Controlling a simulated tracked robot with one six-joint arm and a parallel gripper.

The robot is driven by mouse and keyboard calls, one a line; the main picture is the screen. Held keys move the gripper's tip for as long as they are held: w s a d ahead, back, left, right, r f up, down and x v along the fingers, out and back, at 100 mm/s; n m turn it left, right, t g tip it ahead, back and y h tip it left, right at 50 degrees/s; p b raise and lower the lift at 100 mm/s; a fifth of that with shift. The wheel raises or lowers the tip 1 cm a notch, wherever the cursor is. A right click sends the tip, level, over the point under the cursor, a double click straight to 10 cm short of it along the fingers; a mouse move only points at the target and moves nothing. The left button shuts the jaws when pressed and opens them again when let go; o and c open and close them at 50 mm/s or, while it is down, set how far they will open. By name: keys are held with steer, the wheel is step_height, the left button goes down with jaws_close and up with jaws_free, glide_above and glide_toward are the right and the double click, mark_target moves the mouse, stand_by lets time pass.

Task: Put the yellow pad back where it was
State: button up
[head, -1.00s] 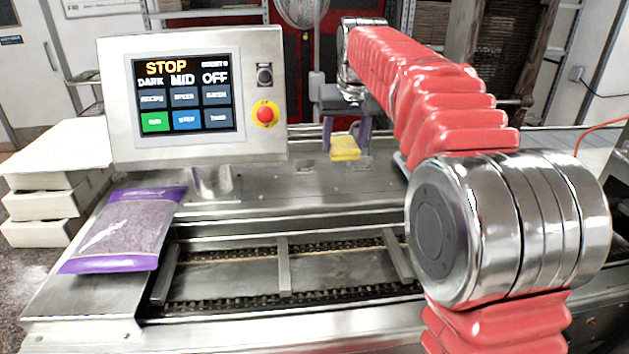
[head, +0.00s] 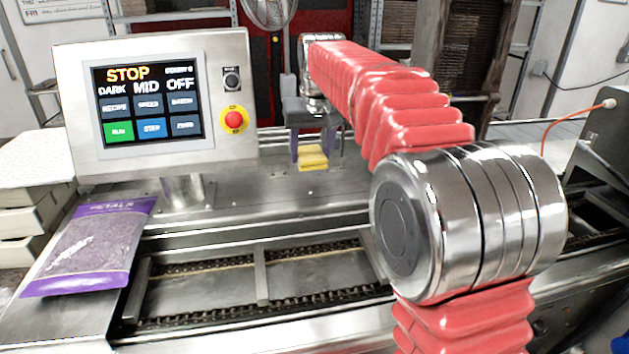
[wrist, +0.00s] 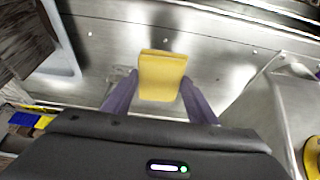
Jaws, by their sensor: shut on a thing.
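The yellow pad (head: 312,160) is a small block held over the steel deck behind the chain channel, right of the control panel. It also shows in the wrist view (wrist: 162,72). My gripper (head: 313,152) is shut on it, with one purple finger on each side. In the wrist view my gripper (wrist: 160,90) points at the bare deck, with the pad between its fingertips. I cannot tell whether the pad touches the deck or hangs just above it.
A control panel (head: 150,100) with a red stop button (head: 234,119) stands left of my gripper. A purple bag (head: 90,245) lies at the front left. The chain channel (head: 215,285) runs in front. In the wrist view, a pale tray-like part (wrist: 62,62) is at left. Bare deck surrounds the pad.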

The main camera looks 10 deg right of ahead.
mark_target(312, 157)
steer(key=shift+f, duration=1.9)
steer(key=shift+f, duration=1.85)
steer(key=o, duration=1.1)
steer(key=shift+f, duration=0.1)
steer(key=v, duration=1.2)
